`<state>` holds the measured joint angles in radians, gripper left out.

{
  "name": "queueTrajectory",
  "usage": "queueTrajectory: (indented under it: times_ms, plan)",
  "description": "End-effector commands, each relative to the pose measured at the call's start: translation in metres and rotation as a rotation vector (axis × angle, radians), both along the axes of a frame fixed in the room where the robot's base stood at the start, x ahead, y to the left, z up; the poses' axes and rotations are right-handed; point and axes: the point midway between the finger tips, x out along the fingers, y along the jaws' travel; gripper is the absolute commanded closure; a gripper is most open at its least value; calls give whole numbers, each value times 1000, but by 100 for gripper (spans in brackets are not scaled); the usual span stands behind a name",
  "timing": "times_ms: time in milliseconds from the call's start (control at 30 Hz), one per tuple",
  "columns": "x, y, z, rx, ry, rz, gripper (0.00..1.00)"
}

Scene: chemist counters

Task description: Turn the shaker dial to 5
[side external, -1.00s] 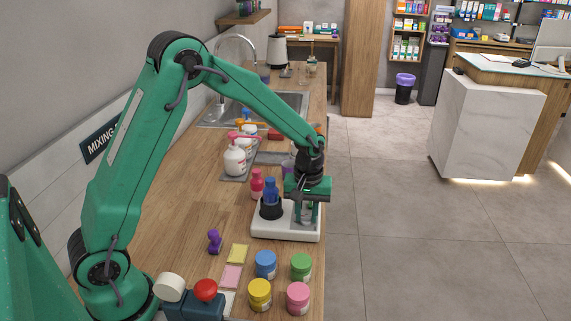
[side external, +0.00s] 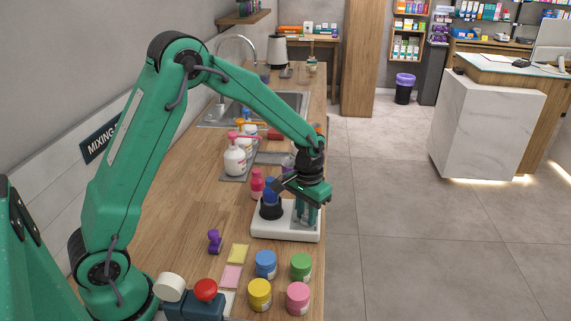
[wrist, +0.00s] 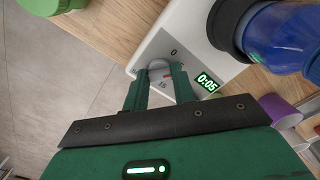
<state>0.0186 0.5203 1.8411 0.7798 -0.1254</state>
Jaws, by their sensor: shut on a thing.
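The shaker is a white box (side external: 262,230) at the counter's right edge, with a blue bottle (side external: 270,190) standing in its black holder. In the wrist view, its white top (wrist: 192,35) carries a grey dial (wrist: 158,65) with printed marks, of which 0 and 15 are legible. The green display (wrist: 207,82) reads 0:05. My gripper (wrist: 157,78) is shut on the dial, one finger on each side, pointing down from above. In the side view my gripper (side external: 308,210) hides the dial.
Blue (side external: 265,263), green (side external: 301,266), yellow (side external: 260,293) and pink (side external: 297,298) jars stand in front of the shaker. A pink bottle (side external: 257,183) is close behind it. A purple stamp (side external: 214,241) stands to the left, with bare counter around it.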

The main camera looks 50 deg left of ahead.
Motion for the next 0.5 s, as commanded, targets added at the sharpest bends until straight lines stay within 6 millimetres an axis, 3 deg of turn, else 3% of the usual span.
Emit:
queueTrajectory:
  times_ms: [500]
  plan:
    - [-1,0,1,0,2,-108,97]
